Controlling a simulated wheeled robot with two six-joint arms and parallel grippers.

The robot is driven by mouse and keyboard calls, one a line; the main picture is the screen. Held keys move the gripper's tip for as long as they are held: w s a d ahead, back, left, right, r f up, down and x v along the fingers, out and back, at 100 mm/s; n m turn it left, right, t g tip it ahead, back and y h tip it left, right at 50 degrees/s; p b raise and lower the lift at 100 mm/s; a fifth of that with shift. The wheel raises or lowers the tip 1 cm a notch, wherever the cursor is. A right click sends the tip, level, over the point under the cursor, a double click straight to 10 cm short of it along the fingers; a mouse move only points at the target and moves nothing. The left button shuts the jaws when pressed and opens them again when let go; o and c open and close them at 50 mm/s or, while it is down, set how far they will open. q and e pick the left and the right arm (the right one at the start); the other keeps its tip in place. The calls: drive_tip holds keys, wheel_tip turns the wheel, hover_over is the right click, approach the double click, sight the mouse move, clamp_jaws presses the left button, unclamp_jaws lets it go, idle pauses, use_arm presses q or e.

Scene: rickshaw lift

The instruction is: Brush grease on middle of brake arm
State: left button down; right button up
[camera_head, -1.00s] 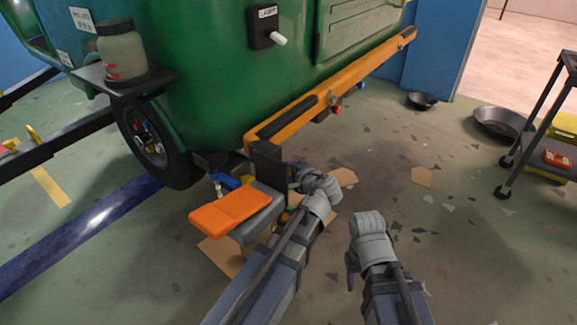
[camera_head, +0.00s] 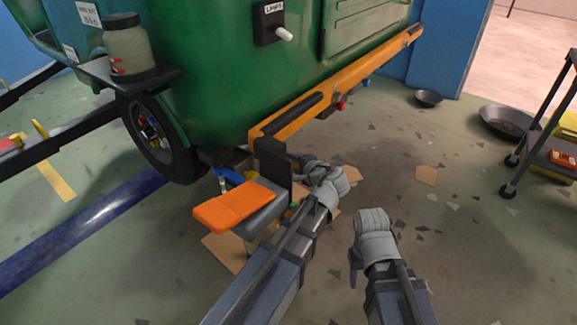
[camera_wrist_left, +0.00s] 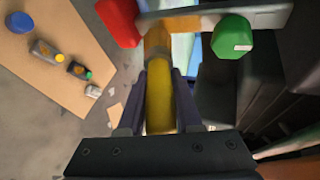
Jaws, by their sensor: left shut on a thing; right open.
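My left gripper (camera_head: 308,166) is beside the dark bracket under the orange bar of the green vehicle. In the left wrist view, its fingers are shut on a yellow handle (camera_wrist_left: 160,105), which looks like the brush. The far end of the brush meets a grey metal bar (camera_wrist_left: 210,18), which may be the brake arm. The bar has a red end (camera_wrist_left: 118,20) and a green end (camera_wrist_left: 232,37). The brush tip is hard to make out, so I cannot tell if it touches. My right gripper (camera_head: 358,258) is open, low above the floor, apart from the vehicle.
An orange pad (camera_head: 234,206) on a grey block sits left of my left arm. A jar (camera_head: 129,46) stands on the vehicle's shelf. A black wheel (camera_head: 160,140) is at left. Pans (camera_head: 507,121) and a cart (camera_head: 540,115) are at right. Floor between is mostly clear.

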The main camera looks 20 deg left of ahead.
use_arm(q)
drive_tip(key=shift+w+d, duration=0.1)
drive_tip(key=shift+w, duration=0.2)
drive_tip(key=shift+d, duration=0.1)
drive_tip(key=d, duration=0.1)
drive_tip(key=s+d, duration=0.1)
drive_tip(key=d, duration=0.1)
drive_tip(key=s+d, duration=0.1)
drive_tip(key=d, duration=0.1)
drive_tip(key=shift+d, duration=0.25)
drive_tip(key=shift+d, duration=0.15)
use_arm(e)
drive_tip(key=shift+w+a, duration=0.1)
drive_tip(key=shift+a, duration=0.05)
